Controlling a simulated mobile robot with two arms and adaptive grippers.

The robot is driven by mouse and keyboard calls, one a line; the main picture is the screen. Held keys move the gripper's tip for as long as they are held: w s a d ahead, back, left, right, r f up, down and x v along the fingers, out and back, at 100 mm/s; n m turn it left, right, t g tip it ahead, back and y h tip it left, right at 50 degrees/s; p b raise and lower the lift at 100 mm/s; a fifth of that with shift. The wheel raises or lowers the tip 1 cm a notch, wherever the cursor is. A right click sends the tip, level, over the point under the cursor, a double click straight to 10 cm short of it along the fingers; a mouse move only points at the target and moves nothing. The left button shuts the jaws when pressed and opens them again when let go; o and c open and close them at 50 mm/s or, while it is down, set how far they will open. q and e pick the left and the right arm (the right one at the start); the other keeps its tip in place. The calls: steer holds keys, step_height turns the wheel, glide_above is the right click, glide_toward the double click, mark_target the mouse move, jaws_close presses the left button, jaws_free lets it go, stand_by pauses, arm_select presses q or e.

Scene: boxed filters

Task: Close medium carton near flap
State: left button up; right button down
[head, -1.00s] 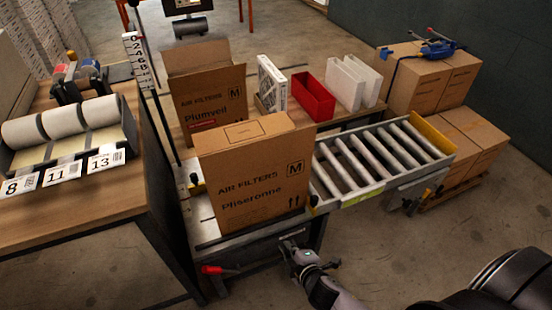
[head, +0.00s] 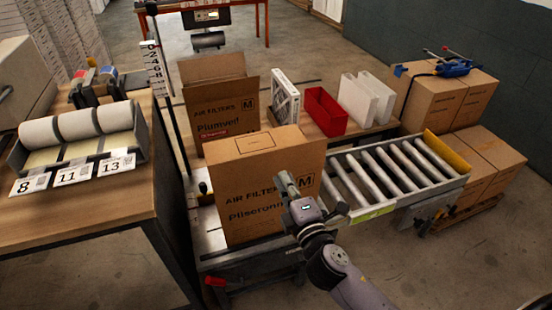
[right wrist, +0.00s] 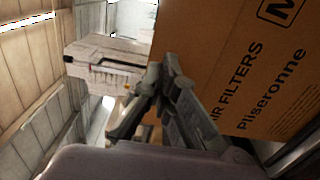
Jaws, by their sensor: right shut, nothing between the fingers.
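A brown carton marked Pliseronne and M (head: 250,225) stands upright on the bench frame in front of the roller conveyor. Its top (head: 262,141) looks flat and shut. Its printed front also fills the upper right of the right wrist view (right wrist: 215,50). Behind it, a second M carton marked Plumveil (head: 222,112) stands with panels raised at its top. I cannot tell a separate near flap on either. My right gripper (head: 285,178) is shut and empty, in front of the Pliseronne carton's upper right front, hiding part of its print. Whether it touches the carton is unclear. My left gripper is out of view.
A roller conveyor (head: 375,175) extends to the right. A white-framed filter (head: 286,98), a red bin (head: 325,112) and white panels (head: 362,100) stand behind. A desk with label rolls (head: 80,125) is left; stacked cartons (head: 480,165) are right.

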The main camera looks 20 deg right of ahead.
mark_target(272, 155)
steer(key=w+p, duration=0.1)
steer(key=w, duration=0.6)
steer(key=shift+a, duration=0.1)
